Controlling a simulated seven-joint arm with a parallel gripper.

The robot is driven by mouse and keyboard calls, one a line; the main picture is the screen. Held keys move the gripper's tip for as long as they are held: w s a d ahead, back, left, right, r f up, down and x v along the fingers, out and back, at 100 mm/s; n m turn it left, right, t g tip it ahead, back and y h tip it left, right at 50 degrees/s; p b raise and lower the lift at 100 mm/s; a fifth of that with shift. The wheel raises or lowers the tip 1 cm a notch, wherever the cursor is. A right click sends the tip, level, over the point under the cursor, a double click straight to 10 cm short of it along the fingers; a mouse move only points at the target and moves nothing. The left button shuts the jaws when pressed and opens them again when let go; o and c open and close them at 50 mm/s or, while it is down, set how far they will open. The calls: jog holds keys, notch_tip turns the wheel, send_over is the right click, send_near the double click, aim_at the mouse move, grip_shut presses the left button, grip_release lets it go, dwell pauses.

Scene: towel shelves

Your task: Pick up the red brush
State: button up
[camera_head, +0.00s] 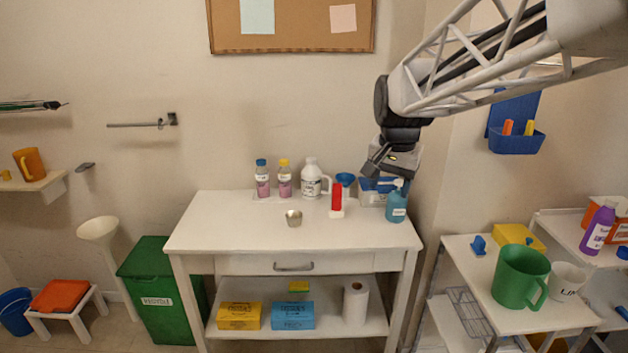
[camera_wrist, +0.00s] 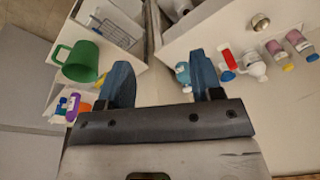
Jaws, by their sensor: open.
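The red brush (camera_head: 337,197) stands upright on the white table (camera_head: 215,235), its red handle above a white base, right of the white jug. It also shows in the wrist view (camera_wrist: 229,60), just right of the right finger. My gripper (camera_head: 388,170) is above the table's right end, up and to the right of the brush and apart from it. In the wrist view my gripper (camera_wrist: 161,70) has its two blue fingers spread, with nothing between them.
The table's front is clear.

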jog(key=w+m, duration=0.3)
jog(key=w, duration=1.1)
jog(key=m+g, duration=0.2)
jog(key=m, duration=0.6)
send_over(338, 184)
jog(key=f, duration=2.1)
jog(key=shift+s+f, duration=0.25)
jog(key=shift+f, duration=0.1)
jog(key=shift+w+a+f, duration=0.1)
jog(key=shift+w+f, duration=0.2)
jog(key=shift+f, duration=0.05)
jog(key=shift+f, duration=1.3)
